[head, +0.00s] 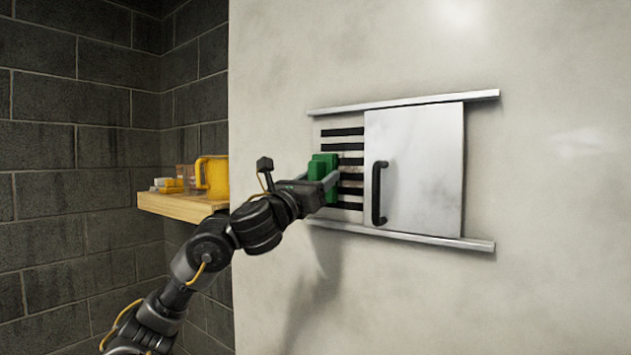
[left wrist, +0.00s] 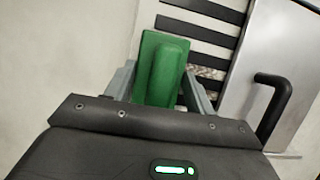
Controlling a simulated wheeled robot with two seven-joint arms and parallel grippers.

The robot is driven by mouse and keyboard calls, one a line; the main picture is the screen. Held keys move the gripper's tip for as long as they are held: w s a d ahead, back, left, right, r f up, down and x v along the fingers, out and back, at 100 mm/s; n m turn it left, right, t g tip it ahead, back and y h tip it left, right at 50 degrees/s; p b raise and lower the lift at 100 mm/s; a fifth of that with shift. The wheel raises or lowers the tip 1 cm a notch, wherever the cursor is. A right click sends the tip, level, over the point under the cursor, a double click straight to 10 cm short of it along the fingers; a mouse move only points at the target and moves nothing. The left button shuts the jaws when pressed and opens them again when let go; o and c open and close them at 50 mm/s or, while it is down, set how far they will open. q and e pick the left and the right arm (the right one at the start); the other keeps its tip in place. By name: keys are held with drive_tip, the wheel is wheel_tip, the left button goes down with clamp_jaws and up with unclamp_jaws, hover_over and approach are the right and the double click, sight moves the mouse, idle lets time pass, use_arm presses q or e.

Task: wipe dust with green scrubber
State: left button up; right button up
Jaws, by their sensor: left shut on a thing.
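The green scrubber (head: 322,172) is a block with a raised grip, held between the fingers of my left gripper (head: 322,184). It also shows in the left wrist view (left wrist: 160,66), where the gripper fingers (left wrist: 158,88) close on its sides. The scrubber is in front of the left part of a vent with dark horizontal slots (head: 350,146). I cannot tell whether it touches the wall panel. Greyish smudges that look like dust (left wrist: 207,72) show between the slots beside the scrubber. My right gripper is not in view.
A white sliding door (head: 425,160) with a black handle (head: 378,192) sits right of the slots between an upper rail (head: 405,103) and a lower rail (head: 410,237). A wooden shelf (head: 180,207) at left holds a yellow container (head: 215,178) and small items. Right wall is clear.

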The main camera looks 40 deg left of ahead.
sight(365, 176)
use_arm(q)
drive_tip(key=shift+w+d+p, duration=0.1)
drive_tip(key=shift+d+p, duration=0.25)
drive_tip(key=shift+d, duration=1.6)
drive_tip(key=shift+w+d, duration=0.1)
drive_tip(key=shift+d, duration=0.5)
drive_tip(key=shift+w+d, duration=0.2)
drive_tip(key=shift+d, duration=0.95)
drive_tip(key=shift+w+d+b, duration=0.1)
drive_tip(key=shift+d+b, duration=0.2)
drive_tip(key=shift+d, duration=0.95)
drive_tip(key=shift+f, duration=0.15)
